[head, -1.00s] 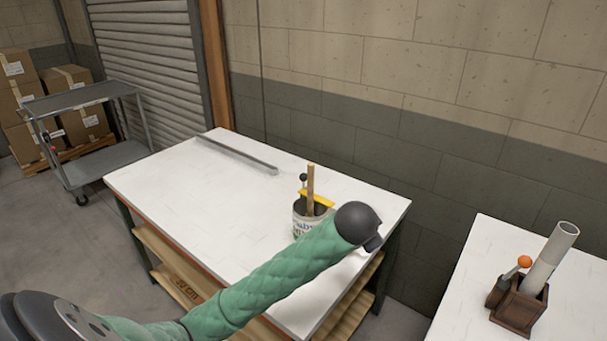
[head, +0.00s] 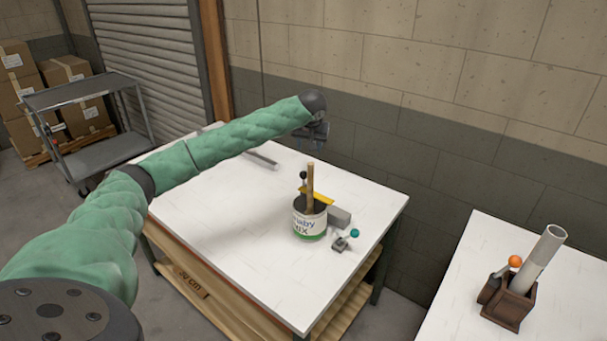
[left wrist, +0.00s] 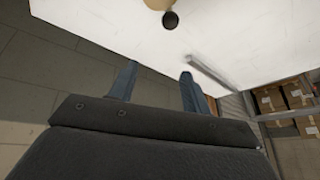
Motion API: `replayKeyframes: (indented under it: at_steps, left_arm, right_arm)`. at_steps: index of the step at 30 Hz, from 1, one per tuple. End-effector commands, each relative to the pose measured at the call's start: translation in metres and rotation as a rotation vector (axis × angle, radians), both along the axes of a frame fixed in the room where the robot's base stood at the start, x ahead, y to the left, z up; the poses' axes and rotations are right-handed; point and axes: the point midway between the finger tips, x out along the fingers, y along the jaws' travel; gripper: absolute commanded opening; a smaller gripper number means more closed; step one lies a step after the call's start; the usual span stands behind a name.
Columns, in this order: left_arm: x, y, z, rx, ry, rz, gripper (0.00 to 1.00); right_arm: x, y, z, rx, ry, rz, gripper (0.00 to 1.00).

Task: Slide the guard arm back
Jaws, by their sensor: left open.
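A yellow bar (head: 317,195), which looks like the guard arm, lies across the top of a labelled can (head: 309,219) on the white table. A black ball knob (head: 303,175) stands at its left end; a black ball also shows in the left wrist view (left wrist: 170,20). A wooden stick (head: 310,183) rises from the can. A grey block (head: 339,216) sits at the bar's right end. My left gripper (head: 319,135) is above the table's back edge, beyond and above the can. Its fingers also show open and empty in the left wrist view (left wrist: 157,87). My right gripper is out of view.
A small grey base with a teal ball lever (head: 354,233) stands right of the can. A grey rail (head: 262,160) lies along the table's back left. A second table (head: 455,270) holds a wooden box (head: 510,305) with a tube. The wall is close behind.

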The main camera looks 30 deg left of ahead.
Motion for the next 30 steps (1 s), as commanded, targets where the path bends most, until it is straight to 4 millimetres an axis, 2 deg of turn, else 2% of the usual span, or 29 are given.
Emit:
replayKeyframes:
  at_steps: [1,3,6,10,15,21,26,30]
  left_arm:
    - [-0.001,0.013,-0.010,-0.056,0.013,0.095,0.48]
    - [-0.003,0.024,-0.025,-0.142,0.026,0.241,0.48]
    - [-0.006,0.033,-0.043,-0.264,0.036,0.457,0.48]
    - [-0.007,0.034,-0.056,-0.401,0.037,0.725,0.48]
    - [-0.007,0.029,-0.061,-0.518,0.015,1.007,0.48]
    - [-0.007,0.026,-0.061,-0.575,-0.014,1.184,0.48]
    - [-0.006,0.026,-0.066,-0.583,-0.022,1.223,0.48]
    - [-0.003,0.027,-0.079,-0.582,-0.021,1.222,0.48]
  right_arm:
    - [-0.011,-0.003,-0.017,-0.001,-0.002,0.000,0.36]
    - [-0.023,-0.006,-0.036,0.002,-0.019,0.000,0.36]
    - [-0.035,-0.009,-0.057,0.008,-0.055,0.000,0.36]
    - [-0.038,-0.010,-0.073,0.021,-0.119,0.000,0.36]
    - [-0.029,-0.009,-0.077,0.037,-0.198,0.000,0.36]
    - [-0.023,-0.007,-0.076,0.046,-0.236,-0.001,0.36]
    - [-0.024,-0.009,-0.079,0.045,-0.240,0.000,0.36]
    - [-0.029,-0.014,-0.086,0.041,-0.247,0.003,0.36]
